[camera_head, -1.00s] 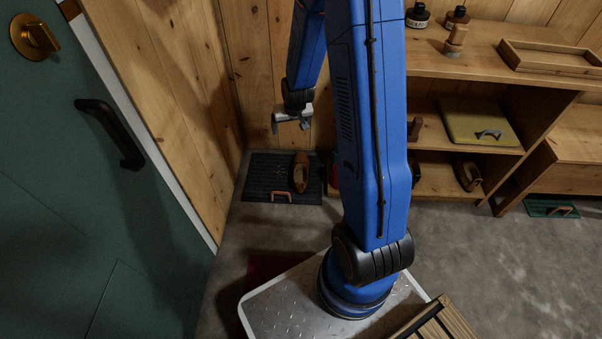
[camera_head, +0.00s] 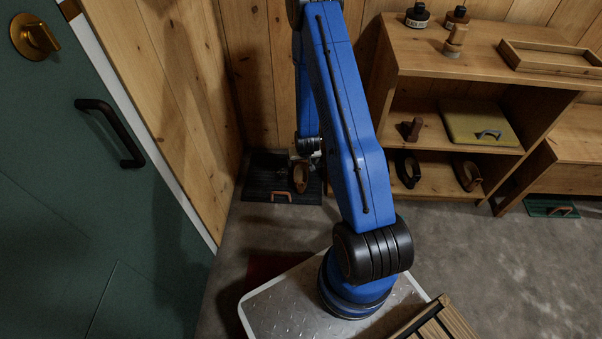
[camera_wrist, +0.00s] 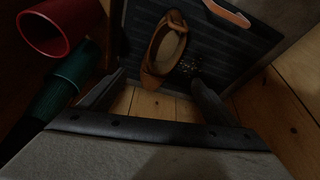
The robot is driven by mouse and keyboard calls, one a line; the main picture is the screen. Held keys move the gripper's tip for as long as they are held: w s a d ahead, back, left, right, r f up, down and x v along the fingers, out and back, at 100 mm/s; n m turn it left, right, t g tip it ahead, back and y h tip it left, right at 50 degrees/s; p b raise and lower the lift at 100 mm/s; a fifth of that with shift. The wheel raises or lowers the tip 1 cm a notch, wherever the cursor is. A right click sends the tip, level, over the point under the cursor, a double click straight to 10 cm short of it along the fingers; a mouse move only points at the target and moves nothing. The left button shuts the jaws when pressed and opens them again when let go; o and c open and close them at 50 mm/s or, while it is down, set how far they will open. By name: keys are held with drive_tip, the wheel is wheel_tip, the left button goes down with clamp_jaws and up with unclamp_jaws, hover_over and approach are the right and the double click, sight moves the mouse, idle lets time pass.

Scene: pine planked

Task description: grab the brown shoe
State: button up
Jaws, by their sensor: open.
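The brown shoe (camera_head: 299,179) stands on a dark ribbed tray (camera_head: 258,182) on the floor by the plank wall. In the wrist view the shoe (camera_wrist: 180,28) shows its opening and lies on the tray (camera_wrist: 215,35), with one end towards my gripper. My gripper (camera_wrist: 158,78) is open and empty, its two fingers on either side of the shoe's near end but apart from it. In the head view my gripper is just above the shoe, largely hidden behind my arm.
A wooden shelf unit (camera_head: 430,110) with shoes is to the right. A green door (camera_head: 90,200) is on the left.

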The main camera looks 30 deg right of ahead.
approach(301, 173)
drive_tip(key=shift+x, duration=4)
drive_tip(key=shift+d, duration=0.1)
drive_tip(key=c, duration=1.4)
drive_tip(key=shift+o, duration=0.2)
